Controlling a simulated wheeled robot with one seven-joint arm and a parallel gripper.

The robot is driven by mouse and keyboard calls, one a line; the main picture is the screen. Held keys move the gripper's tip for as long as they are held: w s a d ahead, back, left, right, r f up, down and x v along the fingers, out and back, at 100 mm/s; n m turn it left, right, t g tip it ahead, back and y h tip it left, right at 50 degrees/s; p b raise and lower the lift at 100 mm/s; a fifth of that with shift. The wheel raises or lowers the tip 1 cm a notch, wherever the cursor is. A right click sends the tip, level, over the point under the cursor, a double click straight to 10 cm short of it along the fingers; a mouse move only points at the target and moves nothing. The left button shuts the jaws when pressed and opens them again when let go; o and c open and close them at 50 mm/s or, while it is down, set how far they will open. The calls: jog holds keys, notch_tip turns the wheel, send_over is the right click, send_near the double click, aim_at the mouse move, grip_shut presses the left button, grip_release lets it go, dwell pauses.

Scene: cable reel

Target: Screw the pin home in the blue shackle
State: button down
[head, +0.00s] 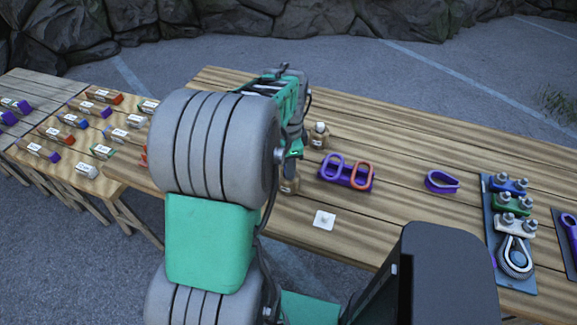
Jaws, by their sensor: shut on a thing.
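My gripper (293,150) points down at the far side of my arm, over the table's left part. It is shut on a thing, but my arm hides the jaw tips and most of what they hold. Just below it a small tan block (290,185) shows partly. A second tan block with a pale metal top (319,136) stands just right of and behind my gripper. I cannot make out the blue shackle or its pin; my arm covers that area.
On the wooden table (410,150) stand a purple holder with purple and orange links (347,173), a purple loop (441,181), a white card (324,220) and a blue-grey board (497,235) with coloured clamps and a rope eye. Labelled pieces (105,96) lie on tables at left.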

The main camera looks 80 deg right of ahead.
jog(key=shift+r, duration=0.1)
dwell(0.3)
jog(key=shift+r+p, duration=2.65)
jog(key=shift+r, duration=0.85)
jog(key=shift+w, duration=0.1)
